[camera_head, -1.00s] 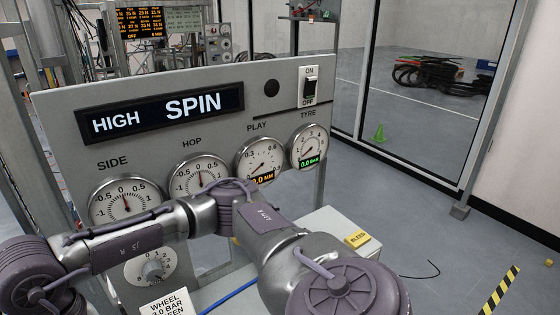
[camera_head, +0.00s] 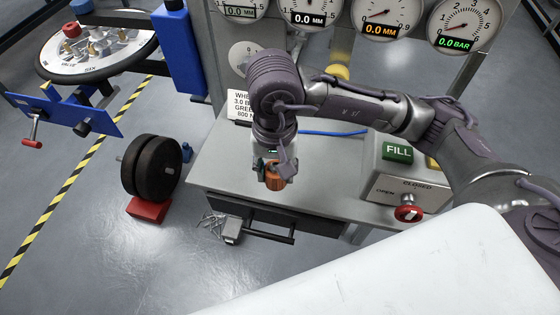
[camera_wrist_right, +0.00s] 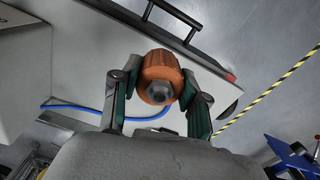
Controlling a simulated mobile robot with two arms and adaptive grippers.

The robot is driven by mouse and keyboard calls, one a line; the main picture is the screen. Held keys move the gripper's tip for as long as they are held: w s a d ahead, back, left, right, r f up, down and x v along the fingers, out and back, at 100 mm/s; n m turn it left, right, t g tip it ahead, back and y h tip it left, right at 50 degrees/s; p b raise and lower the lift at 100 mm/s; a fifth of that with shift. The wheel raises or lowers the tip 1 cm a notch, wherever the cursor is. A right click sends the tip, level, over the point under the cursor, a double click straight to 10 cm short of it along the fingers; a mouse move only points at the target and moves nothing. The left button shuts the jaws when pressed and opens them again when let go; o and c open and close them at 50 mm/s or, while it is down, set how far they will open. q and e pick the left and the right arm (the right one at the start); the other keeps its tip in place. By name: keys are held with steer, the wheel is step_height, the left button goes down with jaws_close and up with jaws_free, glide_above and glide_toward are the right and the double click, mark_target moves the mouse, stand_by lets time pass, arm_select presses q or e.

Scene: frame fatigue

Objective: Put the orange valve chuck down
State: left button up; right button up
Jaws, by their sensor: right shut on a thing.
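The orange valve chuck (camera_head: 273,180) is a ribbed orange cylinder, held between the fingers of my right gripper (camera_head: 271,170) over the front edge area of the grey bench top (camera_head: 225,160). In the right wrist view the chuck (camera_wrist_right: 160,75) shows a grey metal nut-like end facing the camera, with green-padded fingers of the right gripper (camera_wrist_right: 160,88) closed on both its sides. I cannot tell whether the chuck touches the bench. A blue hose (camera_head: 335,133) lies on the bench behind and also shows in the wrist view (camera_wrist_right: 85,108). My left gripper is not in view.
A control box with a green FILL button (camera_head: 397,151) and a red knob (camera_head: 408,213) stands at the bench's right. A drawer handle (camera_head: 268,236) juts from the front. Black weight discs (camera_head: 157,168) and a round tool table (camera_head: 95,50) are at left.

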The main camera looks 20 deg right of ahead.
steer(key=w+f, duration=0.1)
steer(key=w, duration=0.1)
steer(key=w+d+f+p, duration=0.1)
steer(key=w, duration=0.1)
steer(key=w+f, duration=0.2)
steer(key=shift+w+d, duration=0.3)
steer(key=shift+d, duration=0.1)
steer(key=shift+w+f+p, duration=0.2)
steer(key=shift+w+p, duration=0.1)
steer(key=shift+w+f, duration=0.1)
steer(key=shift+f, duration=0.15)
step_height(320, 180, down, 3)
steer(key=shift+d+f+p, duration=0.1)
steer(key=shift+f+p, duration=0.05)
steer(key=shift+p, duration=0.6)
steer(key=shift+f, duration=0.2)
steer(key=shift+f, duration=0.1)
